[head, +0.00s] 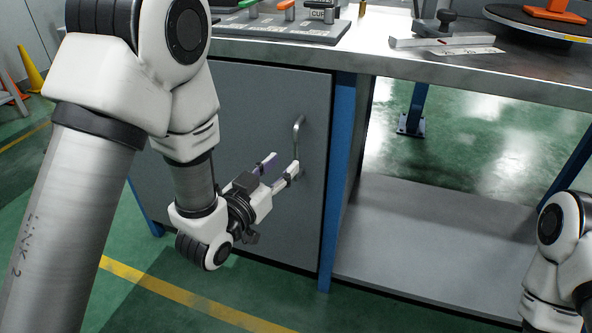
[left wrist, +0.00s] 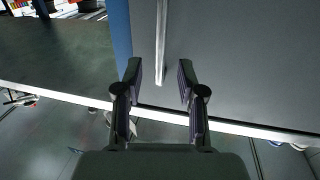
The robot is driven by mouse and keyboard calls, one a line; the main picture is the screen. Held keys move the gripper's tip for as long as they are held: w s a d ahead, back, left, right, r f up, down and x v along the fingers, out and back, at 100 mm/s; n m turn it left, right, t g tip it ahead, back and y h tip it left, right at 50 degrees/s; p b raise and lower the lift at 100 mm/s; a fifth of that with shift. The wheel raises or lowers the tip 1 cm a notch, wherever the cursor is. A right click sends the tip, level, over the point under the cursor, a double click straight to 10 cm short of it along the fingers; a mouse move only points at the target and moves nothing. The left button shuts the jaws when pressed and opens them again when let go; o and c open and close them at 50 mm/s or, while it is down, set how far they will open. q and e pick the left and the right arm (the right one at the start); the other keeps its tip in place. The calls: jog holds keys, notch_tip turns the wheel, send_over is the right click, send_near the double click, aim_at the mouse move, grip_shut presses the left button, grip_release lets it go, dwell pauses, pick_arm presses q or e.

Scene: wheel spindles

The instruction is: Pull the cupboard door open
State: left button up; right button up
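The grey cupboard door (head: 262,110) is shut under the workbench, and it fills much of the left wrist view (left wrist: 240,60). Its upright metal bar handle (head: 298,135) is near the door's right edge. My left gripper (head: 281,166) is at the lower part of the handle. In the left wrist view the two fingers of my left gripper (left wrist: 160,70) are spread apart. The handle's end (left wrist: 161,50) lies between the fingertips, nearer the left finger, with gaps visible. Part of my right arm shows at the lower right of the head view; its gripper is out of view.
The workbench top (head: 450,70) carries a tool board (head: 275,28) and a dark turntable (head: 520,22). A blue leg (head: 338,180) stands right beside the door. A low grey shelf (head: 430,225) is to its right. Green floor lies in front.

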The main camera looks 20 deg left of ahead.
aim_at(294, 153)
pick_arm(q)
jog(key=b+x, duration=0.1)
jog(key=x, duration=0.5)
jog(key=shift+w, duration=0.2)
grip_shut()
